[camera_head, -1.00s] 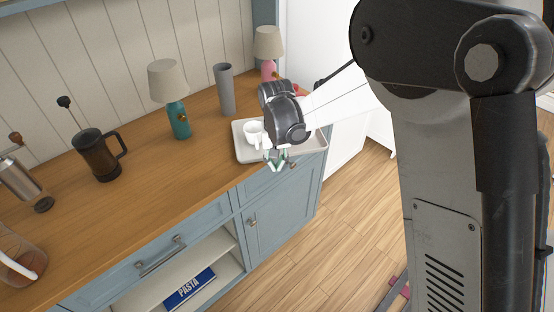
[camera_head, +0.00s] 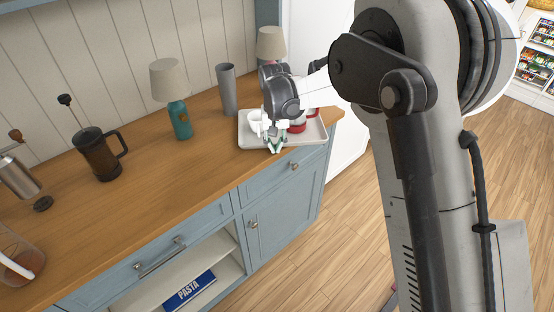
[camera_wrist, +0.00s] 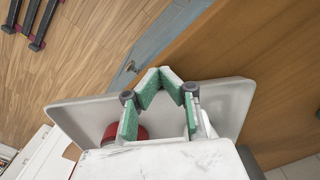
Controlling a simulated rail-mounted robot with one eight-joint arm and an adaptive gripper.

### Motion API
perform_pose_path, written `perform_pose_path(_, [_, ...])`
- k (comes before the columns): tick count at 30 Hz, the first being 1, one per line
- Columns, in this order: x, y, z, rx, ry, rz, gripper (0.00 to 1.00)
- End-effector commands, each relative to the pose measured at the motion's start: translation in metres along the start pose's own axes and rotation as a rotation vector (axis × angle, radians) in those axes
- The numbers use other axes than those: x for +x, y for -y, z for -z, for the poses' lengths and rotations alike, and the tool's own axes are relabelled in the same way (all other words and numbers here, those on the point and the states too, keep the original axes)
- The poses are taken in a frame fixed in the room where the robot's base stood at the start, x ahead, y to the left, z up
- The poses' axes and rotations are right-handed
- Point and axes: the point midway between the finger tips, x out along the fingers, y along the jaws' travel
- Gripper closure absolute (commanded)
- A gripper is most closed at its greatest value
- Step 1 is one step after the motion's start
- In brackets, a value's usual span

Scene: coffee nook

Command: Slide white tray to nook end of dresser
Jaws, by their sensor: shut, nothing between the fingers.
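The white tray (camera_head: 317,131) lies on the wooden dresser top (camera_head: 215,160) near its right end, close to the front edge. A white cup (camera_head: 255,122) and a red mug (camera_head: 298,125) stand on it. My gripper (camera_head: 274,147) is at the tray's front rim, with its green-padded fingers pointing down. In the wrist view the gripper (camera_wrist: 160,73) has its fingertips close together at the tray's rim, with nothing held. The tray (camera_wrist: 232,100) and part of the red mug (camera_wrist: 137,133) also show there. Whether the fingers touch the rim is unclear.
A grey vase (camera_head: 226,90) stands just behind and left of the tray. A second lamp (camera_head: 271,45) is behind my gripper, its base hidden. A teal lamp (camera_head: 180,118) and a dark French press (camera_head: 100,154) stand further left. Bare wood lies left of the tray.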

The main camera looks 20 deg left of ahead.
Motion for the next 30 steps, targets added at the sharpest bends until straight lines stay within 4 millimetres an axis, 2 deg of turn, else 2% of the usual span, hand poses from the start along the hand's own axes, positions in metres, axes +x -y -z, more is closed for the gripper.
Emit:
perform_pose_path(1, [0.003,0.0,0.012,0.001,0.0,0.0,1.0])
perform_pose_path(4, [0.002,-0.001,0.028,0.001,0.0,0.0,1.0])
perform_pose_path(10, [0.0,-0.001,0.04,0.001,0.0,0.0,1.0])
perform_pose_path(23, [0.0,-0.001,0.036,0.001,0.0,0.0,1.0])
perform_pose_path(30, [0.001,-0.008,0.011,0.005,0.0,0.0,1.0])
